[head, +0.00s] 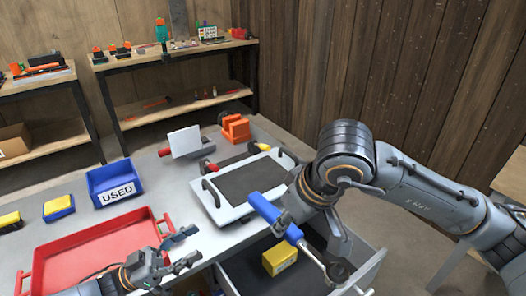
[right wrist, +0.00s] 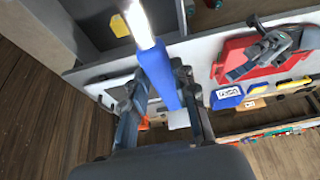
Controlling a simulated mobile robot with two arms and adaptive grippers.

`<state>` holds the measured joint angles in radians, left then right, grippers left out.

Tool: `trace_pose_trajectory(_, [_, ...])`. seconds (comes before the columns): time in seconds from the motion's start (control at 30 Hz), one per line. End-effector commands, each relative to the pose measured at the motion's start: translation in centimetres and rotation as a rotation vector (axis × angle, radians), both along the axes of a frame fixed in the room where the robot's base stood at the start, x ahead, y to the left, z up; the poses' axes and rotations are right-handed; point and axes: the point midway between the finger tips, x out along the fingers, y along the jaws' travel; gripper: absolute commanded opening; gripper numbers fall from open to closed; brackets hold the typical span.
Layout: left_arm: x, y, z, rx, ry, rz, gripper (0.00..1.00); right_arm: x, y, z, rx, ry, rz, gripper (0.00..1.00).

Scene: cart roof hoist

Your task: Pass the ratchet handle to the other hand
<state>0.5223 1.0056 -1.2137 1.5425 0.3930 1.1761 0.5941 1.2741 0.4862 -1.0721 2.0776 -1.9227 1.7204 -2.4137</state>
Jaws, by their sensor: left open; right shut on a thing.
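The ratchet handle has a blue grip (head: 266,210) and a metal shaft with a round head (head: 338,270). It slants from upper left to lower right in the head view. My right gripper (head: 288,226) is shut on the blue grip. In the right wrist view the blue grip (right wrist: 158,72) lies between the fingers, with the bright shaft (right wrist: 138,22) pointing up the picture. My left gripper (head: 186,250) is open and empty, to the left of the handle and apart from it, near the red tray. It also shows in the right wrist view (right wrist: 250,58).
A red tray (head: 47,257) and a blue USED bin (head: 104,181) are on the bench at left. A grey-and-white panel with black handles (head: 209,201) lies behind the ratchet. Below is an open drawer (head: 368,272) with a yellow box (head: 280,258). An orange vise (head: 236,128) stands farther back.

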Motion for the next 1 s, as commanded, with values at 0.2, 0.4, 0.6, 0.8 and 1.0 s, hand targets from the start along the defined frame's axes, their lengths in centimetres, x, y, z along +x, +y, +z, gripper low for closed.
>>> trace_pose_trajectory(0.2, [1.2, -5.2, 8.7, 0.099, -0.879, -0.041, 0.55, 0.0, 0.0, 0.1, 0.001, -0.002, 0.0, 0.0])
trace_pose_trajectory(0.4, [0.9, -10.4, 12.0, 0.086, -1.711, -0.124, 0.55, 0.0, 0.0, 0.1, 0.001, -0.002, 0.0, 0.0])
trace_pose_trajectory(0.6, [2.0, -14.1, 13.3, -0.108, -2.479, -0.315, 0.55, 0.0, 0.0, 0.1, 0.001, -0.002, 0.0, 0.0])
trace_pose_trajectory(0.8, [4.8, -15.7, 15.5, -0.495, -3.03, -0.641, 0.55, 0.0, 0.0, 0.1, 0.001, -0.002, 0.0, 0.0])
trace_pose_trajectory(1.0, [7.1, -15.8, 18.2, 0.689, 2.614, 0.764, 0.55, 0.0, 0.0, 0.1, 0.001, -0.002, 0.0, 0.0])
